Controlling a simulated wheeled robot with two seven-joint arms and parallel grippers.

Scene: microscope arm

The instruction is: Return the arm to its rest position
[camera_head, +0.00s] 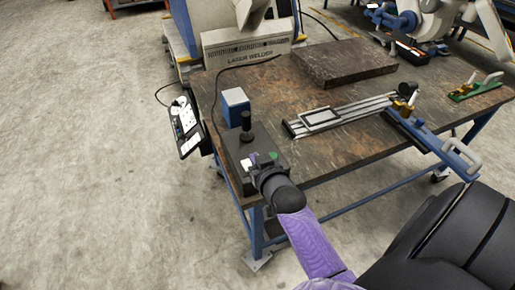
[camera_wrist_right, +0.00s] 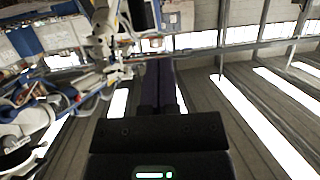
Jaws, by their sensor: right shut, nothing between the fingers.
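My right arm comes in from the lower right, with a purple forearm and a dark wrist. My right gripper (camera_head: 261,174) is at the front edge of a black control box (camera_head: 238,148), partly hidden by the wrist. In the right wrist view the dark fingers (camera_wrist_right: 158,82) are together with nothing between them. I cannot tell whether the gripper touches the box. The box has a black joystick (camera_head: 247,122) and a green button (camera_head: 273,155). My left gripper is not in view. No microscope arm can be clearly made out.
The box stands on the near left corner of a dark worktable (camera_head: 340,160). A blue box (camera_head: 235,101), a metal rail (camera_head: 350,110), a dark slab (camera_head: 343,66) and a blue clamp (camera_head: 432,138) are on it. A laser welder (camera_head: 248,52) stands behind.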

